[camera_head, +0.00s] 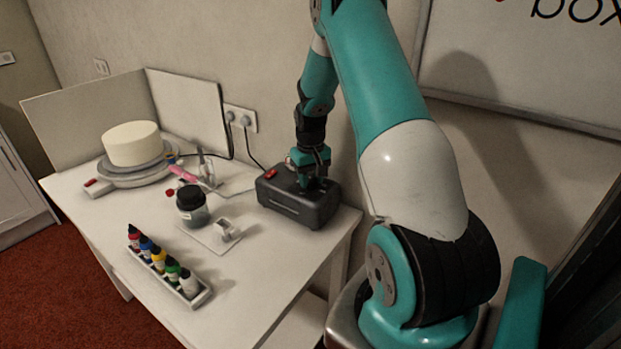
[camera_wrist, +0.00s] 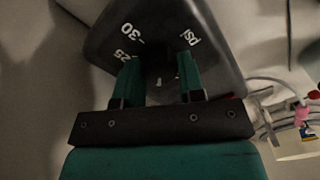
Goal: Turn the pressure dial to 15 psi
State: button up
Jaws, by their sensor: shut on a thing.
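The dark compressor box (camera_head: 292,208) stands at the right end of the white table, with a red switch (camera_head: 271,173) on its top. My gripper (camera_head: 318,183) points down onto the right part of the box top. In the wrist view my gripper (camera_wrist: 158,66) has its two green fingers on either side of the dark pressure dial (camera_wrist: 158,58) and is shut on it. White marks "30" and "25" show left of the dial and "psi" at right. The dial's pointer and the lower numbers cannot be made out, as the fingers and shadow cover them.
A white cake (camera_head: 132,143) stands on a turntable (camera_head: 136,173) at the back left. A dark-lidded jar (camera_head: 192,206), an airbrush (camera_head: 204,168) and a rack of several colour bottles (camera_head: 164,266) are on the table. Cables run to a wall socket (camera_head: 241,118) behind the box.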

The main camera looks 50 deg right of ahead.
aim_at(311, 180)
jog(key=o, duration=0.9)
notch_tip(311, 180, up, 18)
jog(key=shift+f+b, duration=0.25)
jog(key=shift+b, duration=0.7)
jog(key=s+a+r+n+t+y, duration=0.1)
jog(key=s+a+r+n, duration=0.15)
jog(key=a, duration=1.05)
jog(key=s+a+r+n, duration=0.1)
jog(key=a+n, duration=0.3)
jog(key=a, duration=0.8)
jog(key=s+a+n+y, duration=0.1)
jog(key=s+a+n, duration=0.1)
jog(key=s+a, duration=0.3)
jog(key=s+a+n+y, duration=0.1)
jog(key=s+a, duration=0.5)
jog(key=s+a+f+n+g+y, duration=0.1)
jog(key=s+a+n, duration=0.1)
jog(key=s+a, duration=0.3)
jog(key=shift+s+a+n, duration=0.35)
jog(key=shift+s, duration=0.2)
